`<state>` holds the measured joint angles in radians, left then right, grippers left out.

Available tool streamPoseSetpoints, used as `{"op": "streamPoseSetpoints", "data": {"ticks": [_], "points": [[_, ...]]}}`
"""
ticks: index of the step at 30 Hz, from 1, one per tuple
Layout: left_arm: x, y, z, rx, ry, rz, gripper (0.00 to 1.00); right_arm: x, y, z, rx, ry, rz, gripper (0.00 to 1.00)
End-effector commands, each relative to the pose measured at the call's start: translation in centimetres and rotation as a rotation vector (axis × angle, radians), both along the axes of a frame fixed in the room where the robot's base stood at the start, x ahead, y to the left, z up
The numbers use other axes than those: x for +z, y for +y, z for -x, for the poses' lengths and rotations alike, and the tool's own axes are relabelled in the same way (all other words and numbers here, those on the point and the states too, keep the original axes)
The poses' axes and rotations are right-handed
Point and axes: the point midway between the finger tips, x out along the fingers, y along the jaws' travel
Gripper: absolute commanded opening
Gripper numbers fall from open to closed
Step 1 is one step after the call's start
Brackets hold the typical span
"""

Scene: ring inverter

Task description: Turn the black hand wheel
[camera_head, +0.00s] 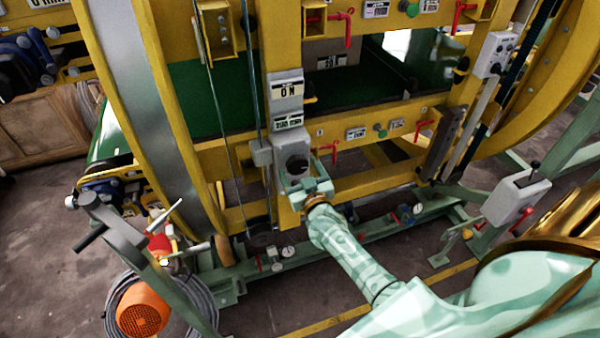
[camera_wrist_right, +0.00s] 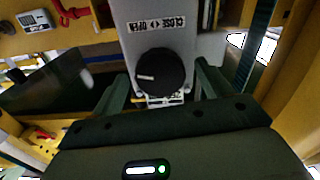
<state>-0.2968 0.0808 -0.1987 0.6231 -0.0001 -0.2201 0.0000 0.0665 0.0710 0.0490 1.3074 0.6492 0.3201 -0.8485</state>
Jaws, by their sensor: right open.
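The black hand wheel (camera_head: 297,165) is a round dark knob on the front of a grey box (camera_head: 290,146) on the yellow frame. In the right wrist view the wheel (camera_wrist_right: 160,74) has a white mark on its left side and sits below an OPEN/CLOSE label (camera_wrist_right: 155,24). My right gripper (camera_head: 304,184) is open in front of the box. In the wrist view its fingers stand apart, one on each side of the wheel, with visible gaps. The wheel's lower edge is close to the gripper body; contact is not visible. My left gripper is not in view.
Yellow beams (camera_head: 370,125) with red levers (camera_head: 424,130) surround the box. A grey control box (camera_head: 516,198) stands at the right. A green base rail (camera_head: 365,232) with gauges runs below. An orange motor (camera_head: 143,312) and coiled hose lie at lower left.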

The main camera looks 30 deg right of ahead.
Motion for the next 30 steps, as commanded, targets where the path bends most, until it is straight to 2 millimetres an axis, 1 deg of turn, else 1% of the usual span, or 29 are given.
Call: {"op": "streamPoseSetpoints", "data": {"ticks": [7,8,9,11,12,13,23,30], "points": [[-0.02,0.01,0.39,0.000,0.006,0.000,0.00,0.00,-0.03,-0.13,0.000,0.001,0.001,0.78],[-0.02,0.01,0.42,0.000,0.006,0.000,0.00,0.01,-0.03,-0.12,0.000,0.001,0.001,0.75],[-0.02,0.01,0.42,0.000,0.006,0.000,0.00,0.00,-0.04,-0.11,0.000,0.001,0.001,0.64],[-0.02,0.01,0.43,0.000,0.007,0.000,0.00,0.00,-0.04,-0.10,0.000,0.001,0.001,0.47],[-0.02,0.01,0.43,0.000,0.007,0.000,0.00,0.00,-0.03,-0.11,0.000,0.001,0.001,0.36],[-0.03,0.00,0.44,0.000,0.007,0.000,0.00,0.00,-0.04,-0.10,0.000,0.001,0.000,0.33],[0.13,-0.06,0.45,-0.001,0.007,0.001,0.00,0.00,-0.01,-0.08,0.000,-0.006,-0.030,0.33],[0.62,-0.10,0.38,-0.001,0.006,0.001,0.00,0.04,0.02,-0.09,0.000,-0.035,-0.155,0.33]]}}
